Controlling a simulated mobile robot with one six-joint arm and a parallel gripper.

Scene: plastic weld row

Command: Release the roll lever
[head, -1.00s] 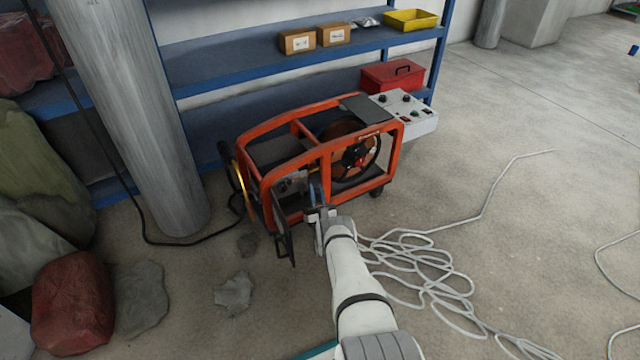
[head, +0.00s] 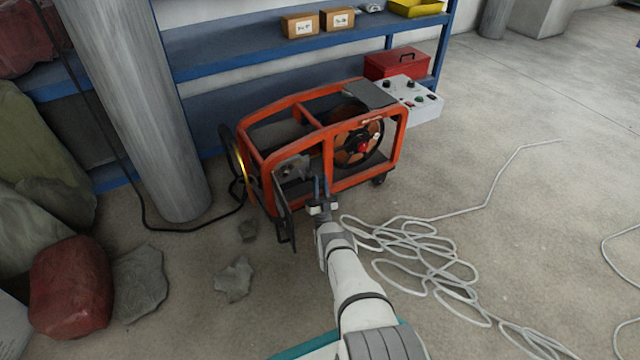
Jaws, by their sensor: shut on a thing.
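An orange-framed welding machine (head: 322,140) stands on the floor in front of the blue shelf. A grey feed unit (head: 291,167) is in the front left part of the frame. My gripper (head: 321,197) is at the machine's open front side, below the wire roll. It is shut on a narrow dark blue-grey upright piece, which looks like the roll lever (head: 318,183). The jaws partly hide the lever's lower end.
A dark open flap (head: 286,222) hangs left of my gripper. A grey control box (head: 412,98) is at the machine's right end. Loose pale cable (head: 425,255) lies on the floor to the right. A thick grey column (head: 150,120) and rubble (head: 233,278) are to the left.

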